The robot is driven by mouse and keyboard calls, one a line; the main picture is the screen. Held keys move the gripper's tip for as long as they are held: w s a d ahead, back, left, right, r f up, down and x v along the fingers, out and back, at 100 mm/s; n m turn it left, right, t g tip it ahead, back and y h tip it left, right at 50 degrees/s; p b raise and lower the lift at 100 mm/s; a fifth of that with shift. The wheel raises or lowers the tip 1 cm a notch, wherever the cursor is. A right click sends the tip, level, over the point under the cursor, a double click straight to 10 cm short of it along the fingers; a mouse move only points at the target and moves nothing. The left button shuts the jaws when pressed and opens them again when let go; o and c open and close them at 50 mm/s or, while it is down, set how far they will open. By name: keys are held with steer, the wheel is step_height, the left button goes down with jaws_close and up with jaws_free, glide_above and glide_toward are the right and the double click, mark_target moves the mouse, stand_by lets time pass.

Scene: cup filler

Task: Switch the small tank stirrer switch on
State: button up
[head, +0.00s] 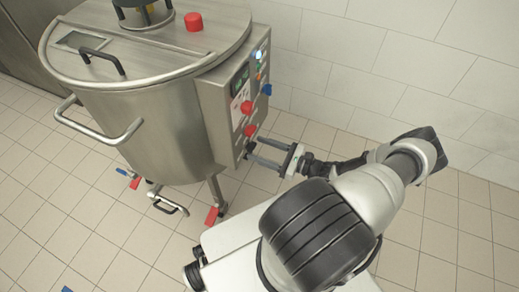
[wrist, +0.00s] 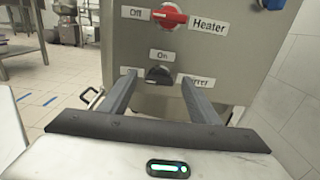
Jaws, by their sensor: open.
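The stirrer switch is a black rotary knob (wrist: 159,76) low on the tank's control box in the wrist view. A label reading "On" sits above it, and a partly hidden label ending in "rrer" is to its right. The knob's exact pointing direction is hard to tell. My gripper (wrist: 158,80) is open, with one finger on each side of the knob; contact is not visible. In the head view my gripper (head: 250,148) reaches the lower part of the control box (head: 222,112). The small tank (head: 165,125) is a steel vessel on legs.
A red heater switch (wrist: 168,16) with "Off" and "Heater" labels sits just above the knob. A blue part (wrist: 271,3) is at the upper right of the box. A tiled wall (head: 340,60) stands behind. Tiled floor (head: 90,235) is open in front of the tank.

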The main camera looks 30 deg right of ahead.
steer(key=shift+w+a, duration=0.15)
steer(key=shift+w, duration=0.05)
steer(key=c, duration=1.1)
steer(key=shift+o, duration=0.2)
